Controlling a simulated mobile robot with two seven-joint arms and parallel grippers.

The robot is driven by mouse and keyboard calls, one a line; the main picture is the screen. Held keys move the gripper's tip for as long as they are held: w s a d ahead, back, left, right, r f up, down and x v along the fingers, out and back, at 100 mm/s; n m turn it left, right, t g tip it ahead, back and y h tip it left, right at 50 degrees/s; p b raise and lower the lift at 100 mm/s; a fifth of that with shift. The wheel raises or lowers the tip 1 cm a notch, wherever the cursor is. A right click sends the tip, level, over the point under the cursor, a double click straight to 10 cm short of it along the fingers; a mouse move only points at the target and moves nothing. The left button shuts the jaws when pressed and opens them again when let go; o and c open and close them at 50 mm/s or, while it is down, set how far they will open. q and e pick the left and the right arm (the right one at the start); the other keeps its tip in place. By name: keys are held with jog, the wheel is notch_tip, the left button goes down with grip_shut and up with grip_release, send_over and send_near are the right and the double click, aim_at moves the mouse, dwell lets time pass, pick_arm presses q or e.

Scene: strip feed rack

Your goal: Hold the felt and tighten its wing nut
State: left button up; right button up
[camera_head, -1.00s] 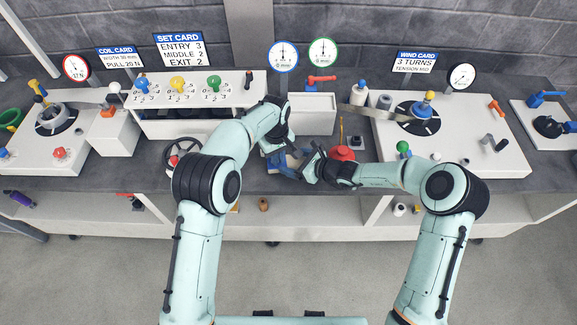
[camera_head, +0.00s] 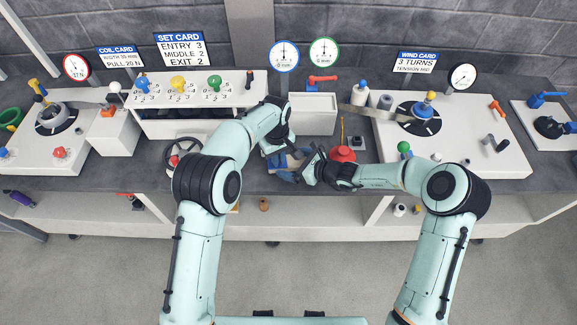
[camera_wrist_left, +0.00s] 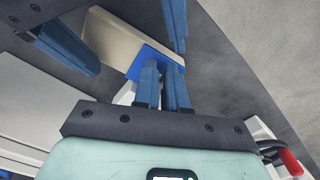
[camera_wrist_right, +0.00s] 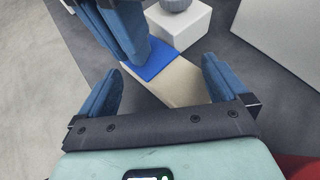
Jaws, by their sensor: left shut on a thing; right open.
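A beige, flat piece with a blue pad (camera_wrist_left: 150,62) at one end shows in the left wrist view. It also shows in the right wrist view, its blue pad (camera_wrist_right: 152,60) joined to the beige part (camera_wrist_right: 175,82). I take the pad for the felt, but cannot be sure. My left gripper (camera_wrist_left: 164,68) has its fingers close together at the pad, shut on it. My right gripper (camera_head: 292,171) is open beside the left fingers, its fingers apart with the beige piece seen between them in the right wrist view. A grey knob (camera_wrist_right: 176,4) on a white block may be the wing nut.
A red dome-shaped thing (camera_head: 342,154) stands close to the right gripper. A black handwheel (camera_head: 180,155) is left of my left forearm. A white box (camera_head: 312,115) stands behind the grippers. The bench's front edge lies just below them.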

pick_arm(q)
jog(key=shift+w, duration=0.3)
grip_shut()
jog(key=o, duration=0.6)
grip_release()
pick_arm(e)
jog(key=v, duration=1.1)
jog(key=shift+s+d+r, duration=0.15)
jog(key=shift+d+r, duration=0.05)
jog(key=shift+d, duration=0.1)
pick_arm(q)
jog(key=shift+r+p, duration=1.25)
jog(key=shift+r, duration=2.25)
jog(key=shift+f, duration=0.1)
pick_arm(e)
jog(key=w+r, duration=0.1)
jog(key=r, duration=0.1)
jog(key=w+r, duration=0.1)
jog(key=r, duration=0.1)
jog(key=shift+w+r, duration=0.1)
jog(key=shift+w, duration=0.15)
jog(key=shift+s, duration=0.1)
jog(key=shift+d, duration=0.1)
